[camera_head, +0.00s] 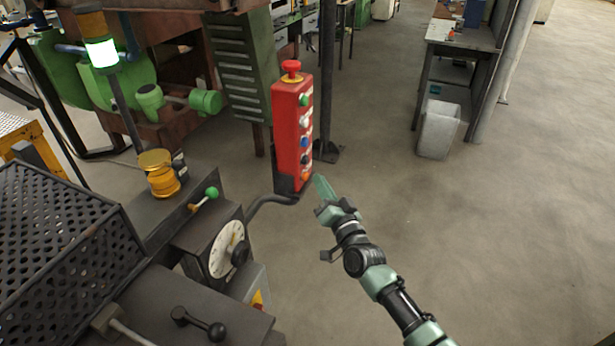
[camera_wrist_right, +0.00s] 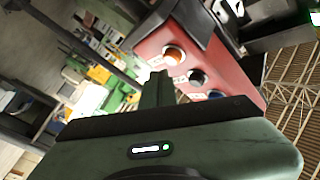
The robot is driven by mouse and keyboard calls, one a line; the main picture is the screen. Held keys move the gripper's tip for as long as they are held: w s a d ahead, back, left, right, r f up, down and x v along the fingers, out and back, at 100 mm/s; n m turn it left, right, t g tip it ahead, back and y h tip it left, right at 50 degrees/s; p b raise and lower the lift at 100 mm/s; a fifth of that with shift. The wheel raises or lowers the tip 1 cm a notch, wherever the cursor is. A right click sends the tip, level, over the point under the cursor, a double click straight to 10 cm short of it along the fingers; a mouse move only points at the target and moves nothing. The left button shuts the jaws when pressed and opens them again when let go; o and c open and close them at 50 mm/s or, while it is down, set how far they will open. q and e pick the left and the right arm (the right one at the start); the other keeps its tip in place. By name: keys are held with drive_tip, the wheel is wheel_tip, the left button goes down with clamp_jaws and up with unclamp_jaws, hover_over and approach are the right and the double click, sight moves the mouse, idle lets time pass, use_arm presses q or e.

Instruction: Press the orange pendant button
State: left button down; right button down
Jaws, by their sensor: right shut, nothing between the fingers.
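The red pendant (camera_head: 292,130) stands upright on a dark bent arm, with a red mushroom knob on top and a column of coloured buttons. The orange button (camera_head: 305,176) is the lowest one. My right gripper (camera_head: 320,184) is shut and empty, its green fingertips just right of the orange button. In the right wrist view, the orange button (camera_wrist_right: 173,55) sits on the red pendant face (camera_wrist_right: 205,50), just beyond and slightly right of my shut fingertips (camera_wrist_right: 158,78). I cannot tell whether the tips touch it. My left gripper is not in view.
A machine with a dial (camera_head: 227,249) and a green-knobbed lever (camera_head: 211,193) stands left of my right arm. A signal lamp (camera_head: 101,52) rises behind it. A black post (camera_head: 328,80) stands behind the pendant.

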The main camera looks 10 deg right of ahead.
drive_tip(key=shift+s+d, duration=0.7)
drive_tip(key=shift+d, duration=0.35)
drive_tip(key=shift+s+d, duration=0.7)
drive_tip(key=shift+d, duration=0.35)
drive_tip(key=s+d+f+n+g+h, duration=0.1)
drive_tip(key=s+f+g, duration=0.2)
drive_tip(key=s+f, duration=0.7)
drive_tip(key=s+f+n+g+h, duration=0.1)
drive_tip(key=s+f+n+g, duration=0.2)
drive_tip(key=f, duration=1.3)
drive_tip(key=s+d+f+g, duration=0.1)
drive_tip(key=s+f+g, duration=0.2)
drive_tip(key=s+f, duration=0.75)
drive_tip(key=s+f+n+g, duration=0.1)
drive_tip(key=s+f+g, duration=0.2)
drive_tip(key=s+f, duration=0.3)
drive_tip(key=s+f+n+g+h, duration=0.1)
drive_tip(key=s+f+g, duration=0.2)
drive_tip(key=s, duration=1.4)
drive_tip(key=s+f+n+g+b, duration=0.1)
drive_tip(key=s+f+g, duration=0.2)
drive_tip(key=s+f, duration=0.8)
drive_tip(key=shift+s+d+n+h, duration=0.2)
drive_tip(key=shift+s+n+h, duration=0.1)
drive_tip(key=shift+s+h, duration=0.1)
